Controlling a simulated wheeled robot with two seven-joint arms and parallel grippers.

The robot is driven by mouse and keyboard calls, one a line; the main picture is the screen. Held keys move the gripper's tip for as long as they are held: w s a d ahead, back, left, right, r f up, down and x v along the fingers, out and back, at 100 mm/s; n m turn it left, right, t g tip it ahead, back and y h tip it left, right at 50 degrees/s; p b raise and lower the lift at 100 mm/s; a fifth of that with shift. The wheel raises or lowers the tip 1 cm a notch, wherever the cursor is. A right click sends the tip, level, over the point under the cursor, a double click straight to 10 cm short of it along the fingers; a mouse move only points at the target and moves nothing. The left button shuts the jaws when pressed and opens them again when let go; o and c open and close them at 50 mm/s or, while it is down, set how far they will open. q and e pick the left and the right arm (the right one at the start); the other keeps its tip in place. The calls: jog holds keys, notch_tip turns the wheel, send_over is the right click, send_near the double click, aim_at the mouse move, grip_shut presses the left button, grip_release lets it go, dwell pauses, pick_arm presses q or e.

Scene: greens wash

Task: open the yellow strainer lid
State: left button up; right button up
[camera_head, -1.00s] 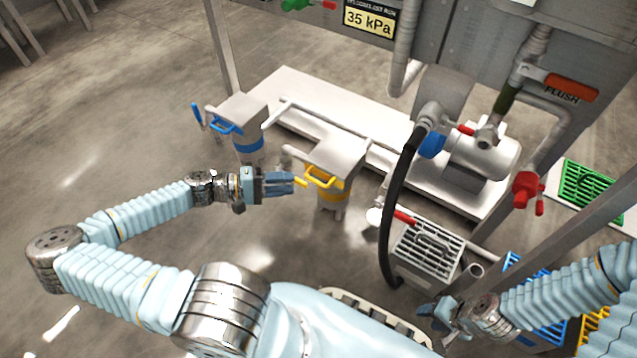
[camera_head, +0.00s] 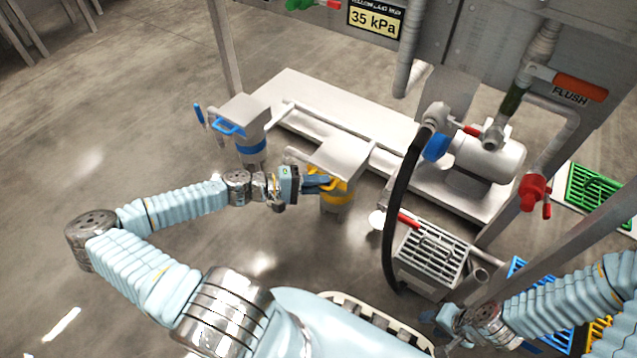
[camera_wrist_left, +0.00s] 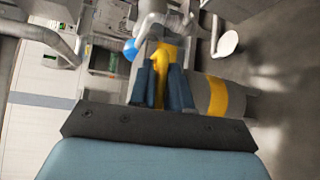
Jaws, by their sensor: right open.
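The yellow strainer is a grey canister with a yellow band (camera_head: 337,196) and a flat grey lid (camera_head: 340,158), which looks closed. Its yellow handle shows in the left wrist view (camera_wrist_left: 162,70). My left gripper (camera_head: 322,182) is at the handle side of the lid and partly hides the handle. In the left wrist view its two blue fingers (camera_wrist_left: 162,88) are on either side of the yellow handle; whether they press on it is unclear. My right gripper (camera_head: 436,318) is open, low at the right, away from the strainer.
A blue-banded strainer (camera_head: 252,146) stands to the left. A white platform (camera_head: 300,95) lies behind. A black hose (camera_head: 392,200), a pump (camera_head: 485,155) and a grated box (camera_head: 432,255) are to the right. The floor at left is clear.

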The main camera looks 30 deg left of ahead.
pick_arm(q)
grip_shut()
